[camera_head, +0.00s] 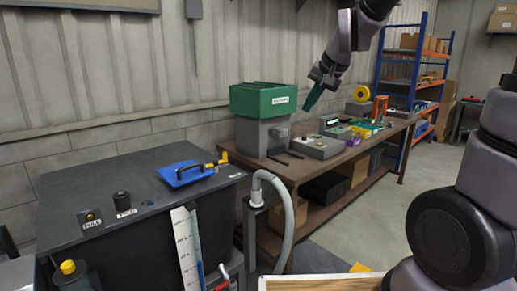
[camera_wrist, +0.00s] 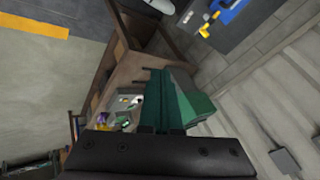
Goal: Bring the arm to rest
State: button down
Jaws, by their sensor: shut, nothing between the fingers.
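My gripper (camera_head: 308,107) hangs from my raised arm above the wooden workbench, its green fingers pointing down and shut with nothing between them. It is in the air to the right of the green-topped machine (camera_head: 262,100), apart from the bench top. In the wrist view the dark gripper body fills the bottom edge and the green fingers (camera_wrist: 162,75) reach up from it. The green machine (camera_wrist: 198,104) shows just behind them there.
The workbench (camera_head: 306,170) carries a grey box (camera_head: 318,147), a yellow round thing (camera_head: 361,93) and small coloured parts. A dark cabinet (camera_head: 75,200) with a blue tool (camera_head: 185,174) stands left. A grey hose (camera_head: 285,190) rises between. Blue shelving (camera_head: 423,70) stands behind; open floor lies right.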

jog(key=s+d+r, duration=0.2)
jog(key=s+d, duration=0.3)
jog(key=s, duration=0.4)
jog(key=s+d+r+h, duration=0.1)
jog(key=s+d+r, duration=0.2)
jog(key=s, duration=0.6)
jog(key=shift+s+d, duration=0.35)
jog(key=shift+d, duration=0.9)
jog(key=shift+a, duration=0.1)
